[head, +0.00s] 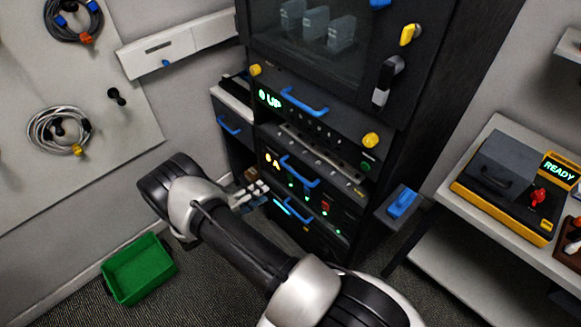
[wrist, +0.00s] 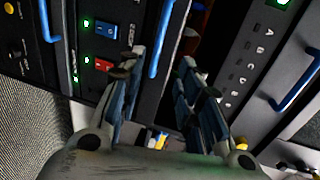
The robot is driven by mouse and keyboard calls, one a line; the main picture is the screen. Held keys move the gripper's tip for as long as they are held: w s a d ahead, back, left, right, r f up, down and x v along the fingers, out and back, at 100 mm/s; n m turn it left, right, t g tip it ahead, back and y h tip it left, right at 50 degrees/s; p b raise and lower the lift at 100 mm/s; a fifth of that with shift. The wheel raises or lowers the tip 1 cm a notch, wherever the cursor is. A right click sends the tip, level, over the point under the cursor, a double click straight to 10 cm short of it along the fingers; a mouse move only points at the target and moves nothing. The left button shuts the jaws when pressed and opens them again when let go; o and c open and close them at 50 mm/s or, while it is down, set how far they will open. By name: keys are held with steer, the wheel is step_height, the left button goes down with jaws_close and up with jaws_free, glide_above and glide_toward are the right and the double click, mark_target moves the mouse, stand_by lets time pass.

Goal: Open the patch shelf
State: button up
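The dark equipment rack (head: 375,150) stands in the middle of the head view, with several stacked units. No readable label names the patch shelf, so I cannot tell for sure which unit it is. The upper unit shows a green "UP" display and has a blue handle (head: 304,103). Below it is a grey strip with ports (head: 318,150), then a unit marked "A" with a blue handle (head: 300,172). My gripper (head: 262,190) is in front of the lower units, left of their handles. In the wrist view my gripper (wrist: 162,62) is open, with a blue handle (wrist: 160,38) beyond its fingertips.
A lettered panel (wrist: 243,65) and dark gap are right in the wrist view. A side drawer (head: 229,124) has another blue handle. A green bin (head: 139,270) sits on the floor. A side table (head: 490,235) with a yellow-black "READY" device (head: 500,205) stands right.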

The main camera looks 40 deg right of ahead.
mark_target(295, 173)
steer(key=b+x, duration=0.1)
steer(key=x, duration=0.7)
steer(key=b+x, duration=0.2)
steer(key=x, duration=0.7)
steer(key=shift+s+d, duration=0.15)
steer(key=shift+s, duration=0.05)
steer(key=shift+c, duration=0.4)
jaws_close()
